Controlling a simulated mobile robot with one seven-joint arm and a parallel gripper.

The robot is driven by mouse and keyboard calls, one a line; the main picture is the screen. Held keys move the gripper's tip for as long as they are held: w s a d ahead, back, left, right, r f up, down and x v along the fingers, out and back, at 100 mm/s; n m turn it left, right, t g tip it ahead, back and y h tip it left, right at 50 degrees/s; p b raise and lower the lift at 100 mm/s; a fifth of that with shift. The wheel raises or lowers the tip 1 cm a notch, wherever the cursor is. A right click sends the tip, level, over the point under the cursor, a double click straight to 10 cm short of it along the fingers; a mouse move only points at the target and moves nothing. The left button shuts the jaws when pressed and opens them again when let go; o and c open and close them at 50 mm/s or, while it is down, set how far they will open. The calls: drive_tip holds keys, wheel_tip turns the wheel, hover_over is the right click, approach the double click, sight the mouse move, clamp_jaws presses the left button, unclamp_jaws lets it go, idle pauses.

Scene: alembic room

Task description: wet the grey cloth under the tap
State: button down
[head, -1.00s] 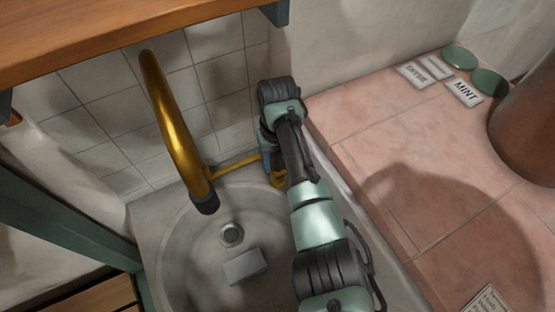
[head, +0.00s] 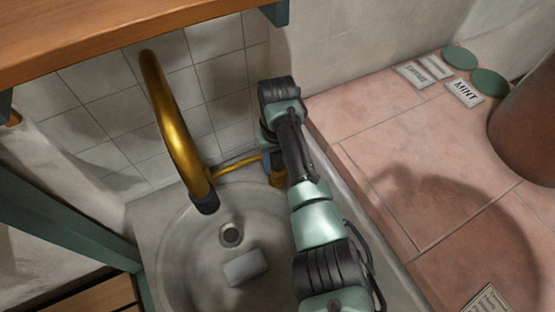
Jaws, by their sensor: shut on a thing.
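The grey cloth (head: 245,267) lies as a small folded block on the basin floor, just below the drain. The brass tap (head: 172,120) curves down over the basin, its dark spout end (head: 205,203) above and left of the drain. No water stream shows. A thin brass tap lever (head: 238,164) runs right from the tap's foot to my gripper (head: 272,162). My gripper points down at the basin's back right, largely hidden behind my arm. It is shut on the lever, though the fingertips and exact contact are hard to see.
The round stone basin (head: 185,250) has a drain (head: 231,235) in its floor. A pink tiled counter (head: 400,150) lies to the right with labels, green discs (head: 489,82) and a brown pot (head: 528,125). A wooden shelf (head: 110,35) overhangs the tap.

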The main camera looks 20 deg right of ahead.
drive_tip(key=shift+r+p, duration=0.1)
drive_tip(key=shift+p, duration=0.2)
drive_tip(key=shift+s+r+t+p, duration=0.25)
drive_tip(key=shift+t+p, duration=0.15)
drive_tip(key=shift+p, duration=0.85)
drive_tip(key=shift+s+f+t+p, duration=0.15)
drive_tip(key=shift+t+p, duration=0.45)
drive_tip(key=shift+p, duration=0.4)
drive_tip(key=shift+d+f+t+p, duration=0.1)
drive_tip(key=shift+f+t+p, duration=0.1)
drive_tip(key=shift+t+p, duration=0.1)
drive_tip(key=c, duration=0.6)
unclamp_jaws()
drive_tip(key=p+v, duration=0.1)
drive_tip(key=v, duration=0.3)
drive_tip(key=p+v, duration=0.2)
drive_tip(key=v, duration=0.2)
drive_tip(key=p+v, duration=0.2)
drive_tip(key=v, duration=0.3)
drive_tip(key=shift+d, duration=0.3)
